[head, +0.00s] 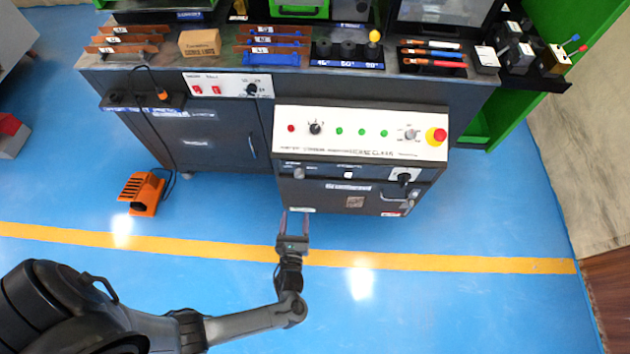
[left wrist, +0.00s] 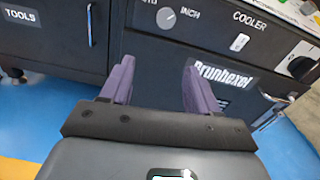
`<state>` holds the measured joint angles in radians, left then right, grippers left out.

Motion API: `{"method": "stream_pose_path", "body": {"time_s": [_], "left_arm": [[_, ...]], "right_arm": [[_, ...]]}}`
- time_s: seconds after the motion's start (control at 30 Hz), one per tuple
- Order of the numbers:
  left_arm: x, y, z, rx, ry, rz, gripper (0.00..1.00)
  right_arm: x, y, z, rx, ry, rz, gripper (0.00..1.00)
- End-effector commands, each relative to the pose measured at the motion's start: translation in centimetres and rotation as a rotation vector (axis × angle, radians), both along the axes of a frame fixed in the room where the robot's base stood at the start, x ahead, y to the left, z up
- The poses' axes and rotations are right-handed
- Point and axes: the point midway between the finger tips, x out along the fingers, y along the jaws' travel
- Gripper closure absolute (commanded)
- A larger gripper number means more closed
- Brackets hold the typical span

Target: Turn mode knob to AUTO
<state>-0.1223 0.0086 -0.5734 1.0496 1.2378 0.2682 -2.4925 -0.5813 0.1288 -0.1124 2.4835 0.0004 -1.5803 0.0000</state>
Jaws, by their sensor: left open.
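The mode knob (left wrist: 166,18) is a small grey round knob on the dark front panel, between a partly cut-off label on its left, seemingly AUTO, and INCH on its right. Its pointer is too small to read surely. In the head view the knob (head: 299,173) sits at the left of the console's front strip. My left gripper (head: 295,213) is open and empty, in front of the console's lower left side and short of the knob. Its purple fingers (left wrist: 153,80) are spread below the knob in the left wrist view. My right gripper is out of view.
The console (head: 360,132) has a sloped white top with several buttons and a red emergency stop (head: 436,137). A COOLER switch (left wrist: 239,42) lies right of the knob. A TOOLS cabinet (head: 215,140) stands at left. An orange foot pedal (head: 142,193) is on the floor. The floor in front is clear.

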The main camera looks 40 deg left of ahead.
Motion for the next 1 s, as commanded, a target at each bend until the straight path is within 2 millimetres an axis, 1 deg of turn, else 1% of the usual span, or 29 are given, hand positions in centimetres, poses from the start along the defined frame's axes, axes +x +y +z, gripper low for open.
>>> {"method": "stream_pose_path", "body": {"time_s": [0.03,0.1,0.2,0.37,0.53,0.8,1.0], "left_arm": [[0.8,-0.1,1.7,-0.002,-0.015,-0.001,0.39],[1.5,-0.1,2.5,-0.005,-0.026,-0.001,0.39],[2.3,0.0,2.9,-0.007,-0.035,-0.001,0.39],[3.6,0.9,2.8,-0.008,-0.039,0.000,0.39],[5.9,2.4,2.7,-0.007,-0.039,0.000,0.39],[9.3,4.5,2.7,-0.010,-0.039,0.000,0.39],[10.7,5.4,2.8,-0.010,-0.036,-0.001,0.39]], "right_arm": [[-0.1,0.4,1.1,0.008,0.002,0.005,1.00],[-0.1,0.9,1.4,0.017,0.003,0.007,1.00],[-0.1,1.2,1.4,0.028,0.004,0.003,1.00],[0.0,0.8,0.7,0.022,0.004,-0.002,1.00],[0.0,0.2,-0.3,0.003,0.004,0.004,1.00],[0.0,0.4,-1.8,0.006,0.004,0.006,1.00],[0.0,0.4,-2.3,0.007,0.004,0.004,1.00]]}}
